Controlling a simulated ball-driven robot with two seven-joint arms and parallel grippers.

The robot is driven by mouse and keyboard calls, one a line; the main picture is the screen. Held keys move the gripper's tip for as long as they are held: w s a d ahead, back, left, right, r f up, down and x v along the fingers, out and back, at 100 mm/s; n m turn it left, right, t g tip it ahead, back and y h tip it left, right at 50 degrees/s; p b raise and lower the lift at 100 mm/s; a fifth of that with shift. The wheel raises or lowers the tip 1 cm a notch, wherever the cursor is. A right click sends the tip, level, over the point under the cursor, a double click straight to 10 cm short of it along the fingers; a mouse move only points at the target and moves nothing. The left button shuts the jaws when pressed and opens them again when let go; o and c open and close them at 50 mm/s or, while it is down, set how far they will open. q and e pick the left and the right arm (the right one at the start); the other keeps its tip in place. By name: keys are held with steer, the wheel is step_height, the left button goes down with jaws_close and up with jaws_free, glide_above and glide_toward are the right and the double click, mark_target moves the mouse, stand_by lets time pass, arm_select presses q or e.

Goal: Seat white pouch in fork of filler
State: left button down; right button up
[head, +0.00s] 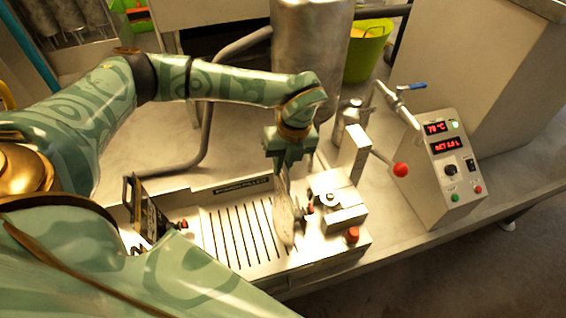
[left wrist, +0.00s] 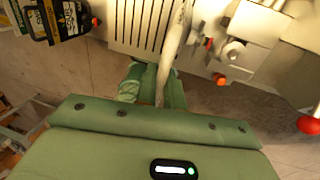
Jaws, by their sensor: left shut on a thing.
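My left gripper (head: 285,150) points down over the filler and is shut on the white pouch (head: 284,222). The pouch hangs below it, seen nearly edge-on, over the right end of the slotted drip grate. It also shows in the left wrist view (left wrist: 174,40), running up from my gripper (left wrist: 152,85). The filler (head: 338,200) has a pale metal block with a round knob just right of the pouch. A small dark and red part lies between pouch and block. I cannot tell whether the pouch touches the fork. My right gripper is not in view.
A black holder with packets (head: 146,212) stands at the grate's left end. The grate (head: 238,236) is bare to the left of the pouch. A control box (head: 440,170) with red displays and a red-balled lever (head: 400,169) are at right. A steel tank (head: 309,50) stands behind.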

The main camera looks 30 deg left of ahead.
arm_select(q)
steer(key=shift+f+b, duration=0.35)
steer(key=shift+f, duration=0.25)
stand_by(0.3)
steer(key=c, duration=1.4)
jaws_free()
steer(key=shift+c, duration=0.2)
steer(key=shift+r, duration=0.15)
step_height(320, 180, up, 16)
steer(key=w+d+b, duration=0.1)
steer(key=w+d, duration=0.1)
steer(key=shift+w+b, duration=0.2)
steer(key=shift+b, duration=0.15)
steer(key=shift+f, duration=0.2)
